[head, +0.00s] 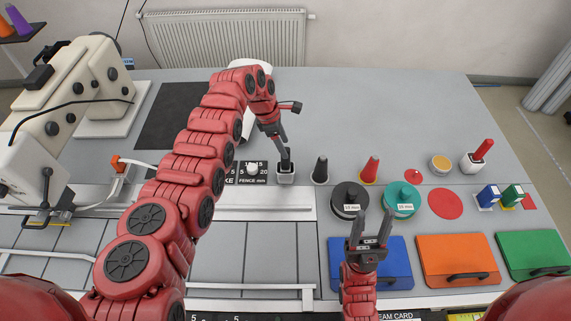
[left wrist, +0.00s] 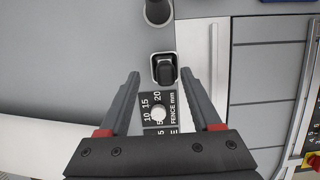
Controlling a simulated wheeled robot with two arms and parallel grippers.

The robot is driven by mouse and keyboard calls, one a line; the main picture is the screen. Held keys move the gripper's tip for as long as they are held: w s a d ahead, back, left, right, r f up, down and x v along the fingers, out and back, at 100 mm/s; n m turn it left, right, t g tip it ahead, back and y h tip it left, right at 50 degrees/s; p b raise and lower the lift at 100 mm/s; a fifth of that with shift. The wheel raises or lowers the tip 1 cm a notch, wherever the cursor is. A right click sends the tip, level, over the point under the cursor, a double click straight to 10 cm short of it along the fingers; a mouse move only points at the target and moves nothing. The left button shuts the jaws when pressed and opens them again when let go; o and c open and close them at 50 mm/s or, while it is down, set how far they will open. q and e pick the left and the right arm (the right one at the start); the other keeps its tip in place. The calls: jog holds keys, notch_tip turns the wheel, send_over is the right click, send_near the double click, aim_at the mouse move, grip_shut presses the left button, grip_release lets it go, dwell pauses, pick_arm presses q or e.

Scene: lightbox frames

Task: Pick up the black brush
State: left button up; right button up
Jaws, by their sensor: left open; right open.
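The black brush (left wrist: 164,70) stands in a small square light-rimmed cup (left wrist: 154,80); only its dark top shows in the left wrist view. In the head view the cup (head: 285,178) is near the middle of the table, and the brush is partly covered by my left gripper (head: 284,148). My left gripper is open, pointing down over the cup. In the left wrist view its fingertips (left wrist: 161,73) lie on either side of the brush, with gaps; I cannot tell the height between them. My right gripper (head: 373,214) is open and empty above the blue case.
A black cone (head: 320,170) stands close right of the cup, then a red cone (head: 370,170). Black (head: 349,199) and teal (head: 401,199) discs lie in front. A fence scale plate (head: 251,174) with a white knob is left of the cup. A sewing machine (head: 90,85) fills the left.

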aim_at(285, 164)
pick_arm(q)
jog(key=shift+s+f, duration=0.1)
jog(key=shift+f, duration=0.1)
jog(key=shift+s+x, duration=0.25)
jog(key=shift+x, duration=0.85)
jog(key=b+x, duration=0.2)
jog(key=x, duration=0.1)
jog(key=shift+d+r, duration=0.1)
grip_shut()
